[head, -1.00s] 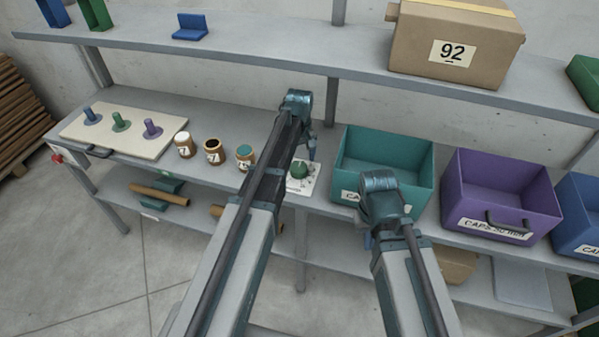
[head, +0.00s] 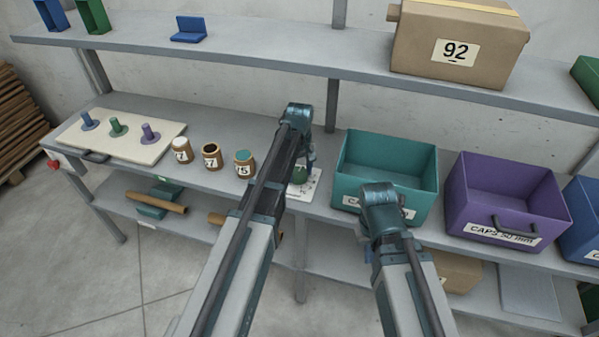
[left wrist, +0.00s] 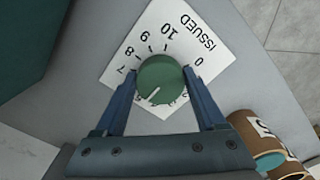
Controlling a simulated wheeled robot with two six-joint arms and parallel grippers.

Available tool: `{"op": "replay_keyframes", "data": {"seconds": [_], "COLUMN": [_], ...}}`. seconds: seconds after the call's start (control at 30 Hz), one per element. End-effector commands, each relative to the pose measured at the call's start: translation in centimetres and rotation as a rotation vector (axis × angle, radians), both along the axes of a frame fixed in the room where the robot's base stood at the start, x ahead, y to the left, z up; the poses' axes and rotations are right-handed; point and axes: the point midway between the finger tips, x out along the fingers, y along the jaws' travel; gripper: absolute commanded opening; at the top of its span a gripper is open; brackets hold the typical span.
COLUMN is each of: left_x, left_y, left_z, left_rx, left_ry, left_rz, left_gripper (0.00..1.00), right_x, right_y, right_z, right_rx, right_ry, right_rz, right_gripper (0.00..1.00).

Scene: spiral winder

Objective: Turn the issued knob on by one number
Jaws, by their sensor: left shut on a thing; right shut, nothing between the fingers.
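The green issued knob (head: 299,175) sits on a white dial card (head: 308,188) on the shelf. In the left wrist view the knob (left wrist: 160,80) has a white pointer line aimed to the lower left.
Three brown jars (head: 212,157) stand left of the card, one close by. A pale board (head: 120,140) with three pegs lies farther left. A teal bin (head: 385,160) and a purple bin (head: 505,195) stand to the right. An upper shelf (head: 250,62) runs behind.

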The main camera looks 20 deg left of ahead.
Motion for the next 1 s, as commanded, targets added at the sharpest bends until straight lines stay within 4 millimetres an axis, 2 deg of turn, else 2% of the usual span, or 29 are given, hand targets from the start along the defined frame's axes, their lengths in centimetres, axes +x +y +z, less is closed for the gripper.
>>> {"op": "replay_keyframes", "data": {"seconds": [0.03, 0.07, 0.27, 0.47, 1.0], "left_x": [0.0, 0.0, 0.0, -0.04, -0.16], "left_y": [0.0, 0.0, 0.0, 0.04, 0.32], "left_z": [0.0, 0.0, 0.0, -0.01, -0.01], "left_rx": [0.0, 0.0, 0.0, 0.0, 0.0], "left_ry": [0.0, 0.0, 0.0, 0.0, 0.0], "left_rz": [0.0, 0.0, -0.016, -0.103, -0.588], "left_gripper": [0.21, 0.17, 0.17, 0.17, 0.17], "right_x": [0.0, 0.0, 0.0, 0.0, 0.0], "right_y": [0.0, 0.0, 0.0, 0.0, 0.0], "right_z": [0.0, 0.0, 0.0, -0.01, -0.01], "right_rx": [0.0, 0.0, 0.0, 0.0, 0.0], "right_ry": [0.0, 0.0, 0.0, 0.0, 0.0], "right_rz": [0.0, 0.0, 0.0, 0.0, 0.0], "right_gripper": [0.0, 0.0, 0.0, 0.0, 0.0]}}
